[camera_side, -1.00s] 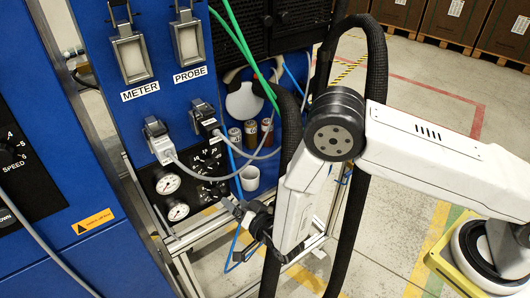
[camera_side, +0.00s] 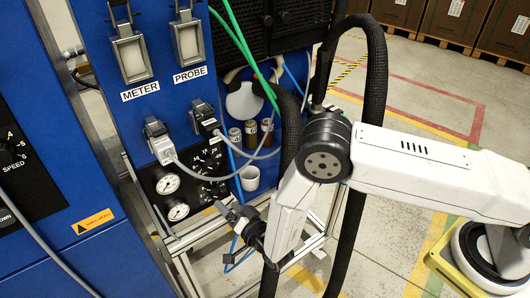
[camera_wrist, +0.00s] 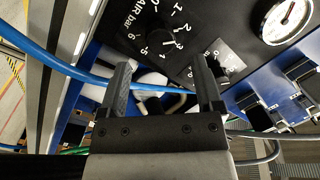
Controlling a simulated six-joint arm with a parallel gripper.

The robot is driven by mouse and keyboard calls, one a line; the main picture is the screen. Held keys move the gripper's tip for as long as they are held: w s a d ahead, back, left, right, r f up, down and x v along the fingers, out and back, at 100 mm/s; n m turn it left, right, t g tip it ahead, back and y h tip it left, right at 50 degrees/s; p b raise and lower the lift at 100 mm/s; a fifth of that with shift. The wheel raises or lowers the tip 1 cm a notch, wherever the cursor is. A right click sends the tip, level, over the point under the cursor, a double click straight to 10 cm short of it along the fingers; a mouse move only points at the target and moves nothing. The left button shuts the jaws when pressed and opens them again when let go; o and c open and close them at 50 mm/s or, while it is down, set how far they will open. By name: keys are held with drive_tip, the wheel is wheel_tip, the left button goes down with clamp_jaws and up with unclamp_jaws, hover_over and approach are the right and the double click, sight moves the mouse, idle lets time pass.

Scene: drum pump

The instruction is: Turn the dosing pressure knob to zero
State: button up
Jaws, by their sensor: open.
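The black control panel (camera_side: 187,185) on the blue machine carries gauges and dials. In the wrist view, a black knob (camera_wrist: 158,42) sits at the centre of a numbered dial marked "AIR bar", just beyond my fingertips. A second, smaller knob (camera_wrist: 221,72) with a scale is to its right, close to the right finger. I cannot read which one is labelled dosing pressure. My gripper (camera_wrist: 160,64) is open, with nothing between its fingertips. In the side view my gripper (camera_side: 230,212) is just below and right of the panel, apart from it.
A pressure gauge (camera_wrist: 287,20) is at the wrist view's upper right. A blue hose (camera_wrist: 62,66) crosses by the left finger and runs between the fingers. In the side view, a white cup (camera_side: 249,178) and grey cables (camera_side: 190,168) are near the panel. A metal frame (camera_side: 190,240) lies below.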

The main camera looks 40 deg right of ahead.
sight(218, 197)
drive_tip(key=shift+w+a, duration=0.15)
drive_tip(key=shift+w, duration=0.95)
drive_tip(key=shift+w+a, duration=0.1)
drive_tip(key=shift+w, duration=0.95)
clamp_jaws()
